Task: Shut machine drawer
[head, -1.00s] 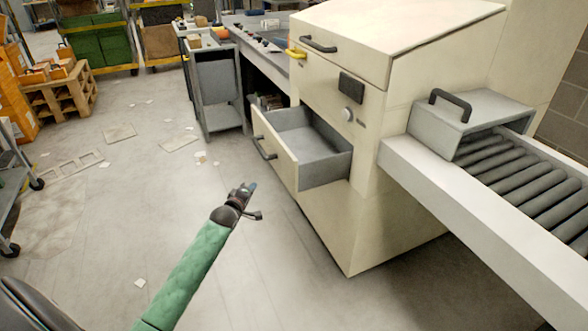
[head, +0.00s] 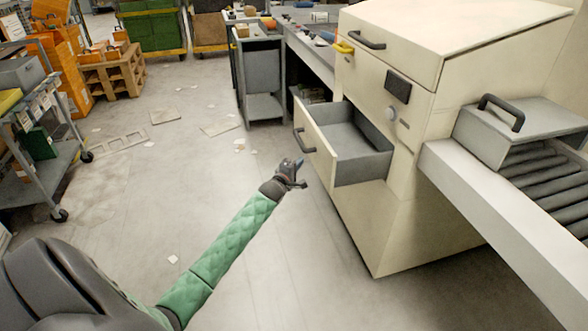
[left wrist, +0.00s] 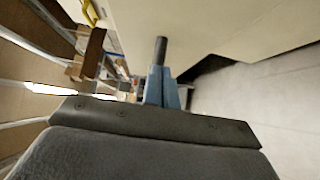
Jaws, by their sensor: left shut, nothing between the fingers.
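The cream machine (head: 400,190) stands right of centre in the head view. Its drawer (head: 316,140) is pulled out to the left, with a cream front, a dark bar handle (head: 304,141) and an empty grey inside. My left gripper (head: 299,174) is shut and empty, low beside the drawer front and apart from the handle as far as I can see. In the left wrist view the blue fingers (left wrist: 160,85) are together, with a cream surface beyond them. My right gripper is not in view.
A roller conveyor (head: 545,190) with a grey hood adjoins the machine on the right. A wheeled cart (head: 45,165) stands at the left, with a wooden pallet (head: 112,72) behind. The floor between is mostly clear, with scattered flat scraps.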

